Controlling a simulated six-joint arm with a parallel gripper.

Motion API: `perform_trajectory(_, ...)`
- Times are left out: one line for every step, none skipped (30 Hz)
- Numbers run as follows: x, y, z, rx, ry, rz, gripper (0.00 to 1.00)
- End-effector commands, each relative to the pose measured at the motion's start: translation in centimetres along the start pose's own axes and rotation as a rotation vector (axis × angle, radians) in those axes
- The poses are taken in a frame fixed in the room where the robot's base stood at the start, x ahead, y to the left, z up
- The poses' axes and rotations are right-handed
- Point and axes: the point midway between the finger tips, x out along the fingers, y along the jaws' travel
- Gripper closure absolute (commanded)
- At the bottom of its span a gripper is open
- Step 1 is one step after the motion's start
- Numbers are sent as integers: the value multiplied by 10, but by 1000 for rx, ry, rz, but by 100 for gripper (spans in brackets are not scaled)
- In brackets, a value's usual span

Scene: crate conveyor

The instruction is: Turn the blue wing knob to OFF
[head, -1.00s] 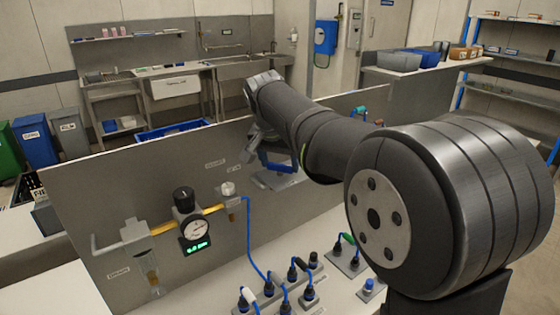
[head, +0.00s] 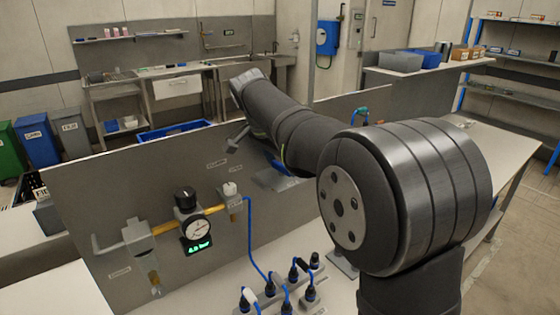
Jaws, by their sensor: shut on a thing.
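The blue wing knob (head: 280,166) shows only in part, below my forearm, at a grey plate (head: 270,181) near the foot of the upright panel. My arm covers the rest of it, and I cannot read its setting. Of my gripper (head: 237,137), only a grey part shows, left of the forearm and in front of the panel. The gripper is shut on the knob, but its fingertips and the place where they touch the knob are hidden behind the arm.
The grey panel (head: 90,190) carries a round gauge (head: 198,230) with a green display, a black knob (head: 185,197) and yellow piping. A blue hose (head: 248,225) runs down to several connectors at the front. The white table is bare at the right.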

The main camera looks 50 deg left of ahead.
Motion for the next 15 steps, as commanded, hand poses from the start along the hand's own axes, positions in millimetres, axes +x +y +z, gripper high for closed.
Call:
perform_trajectory(0, 0, 0, 1, 1, -1, 59)
perform_trajectory(0, 0, 0, 1, 0, -1, 59)
perform_trajectory(0, 0, 0, 1, 0, -1, 59)
perform_trajectory(0, 0, 0, 1, 0, -1, 59)
perform_trajectory(0, 0, 0, 0, 0, -1, 59)
perform_trajectory(0, 0, 0, 0, 0, -1, 59)
perform_trajectory(0, 0, 0, 0, 0, -1, 59)
perform_trajectory(0, 0, 0, 0, 0, -1, 59)
perform_trajectory(0, 0, 0, 0, 0, -1, 34)
perform_trajectory(0, 0, 0, 0, 0, -1, 29)
perform_trajectory(0, 0, 0, 0, 0, -1, 23)
perform_trajectory(0, 0, 0, 0, 0, -1, 15)
perform_trajectory(0, 0, 0, -1, 0, -1, 15)
perform_trajectory(0, 0, 0, -1, 0, -1, 15)
perform_trajectory(0, 0, 0, -1, 0, -1, 15)
